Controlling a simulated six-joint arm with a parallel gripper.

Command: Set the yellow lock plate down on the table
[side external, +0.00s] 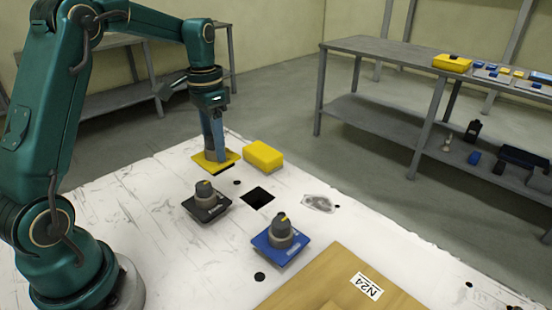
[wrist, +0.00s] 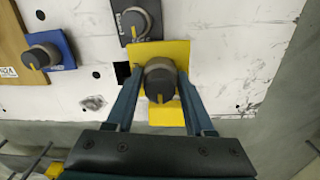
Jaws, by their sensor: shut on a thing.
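The yellow lock plate (side external: 230,158) has a dark grey knob on top and is near the far left part of the white table (side external: 130,200). My gripper (side external: 214,148) points down and is shut on this knob. In the wrist view the two fingers of my gripper (wrist: 160,80) close on both sides of the knob, with the yellow plate (wrist: 145,52) around it. A dark strip shows under the plate's near right edge. The plate is at or just above the table top; I cannot tell whether it touches.
A yellow block (side external: 263,155) stands close right of the plate. A black plate with a knob (side external: 206,202), a blue plate with a knob (side external: 281,241) and a square hole (side external: 257,197) are nearer. A wooden board (side external: 335,285) marked N24 lies at front. The table's left is clear.

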